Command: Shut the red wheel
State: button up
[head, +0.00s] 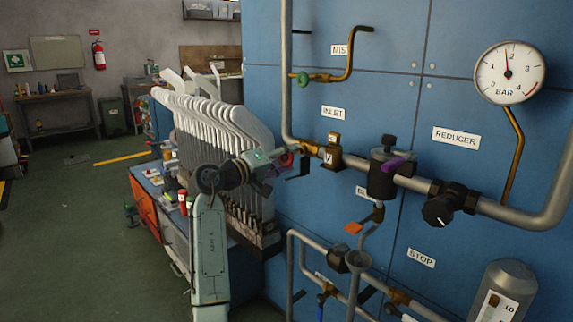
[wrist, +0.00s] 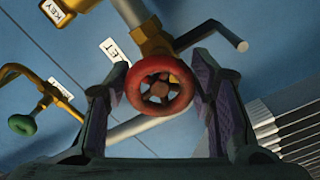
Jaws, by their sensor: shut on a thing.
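The red wheel (wrist: 160,64) is a small round handwheel with a spoked hub, on a brass valve (wrist: 153,42). In the wrist view it sits between the two purple-padded fingers of my gripper (wrist: 161,78), which is shut on it from both sides. In the head view my gripper (head: 276,166) reaches the valve from the left.
The blue wall panel (head: 385,45) carries pipes, a pressure gauge (head: 510,72) and a black reducer knob (head: 438,210). A green wheel (wrist: 22,124) is on another valve. Pale sock boards (head: 215,120) stand close to my arm. Open floor (head: 80,225) lies at left.

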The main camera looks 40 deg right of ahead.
jog(key=m, duration=0.1)
jog(key=m+b, duration=0.2)
jog(key=shift+f+m, duration=0.25)
jog(key=shift+m, duration=0.15)
jog(key=m+b, duration=0.2)
jog(key=m, duration=0.2)
jog(key=shift+w+m, duration=0.15)
jog(key=shift+m, duration=0.15)
jog(key=m+b, duration=0.1)
jog(key=m, duration=0.3)
jog(key=shift+w, duration=0.1)
jog(key=m+b, duration=0.1)
jog(key=m, duration=0.3)
jog(key=shift+w, duration=0.1)
jog(key=m+b, duration=0.1)
jog(key=m, duration=0.5)
jog(key=shift+w+r+b, duration=0.15)
jog(key=shift+b, duration=0.15)
jog(key=m, duration=0.7)
jog(key=shift+r+b, duration=0.2)
jog(key=shift+b, duration=0.2)
jog(key=o, duration=1.2)
jog(key=shift+c, duration=0.2)
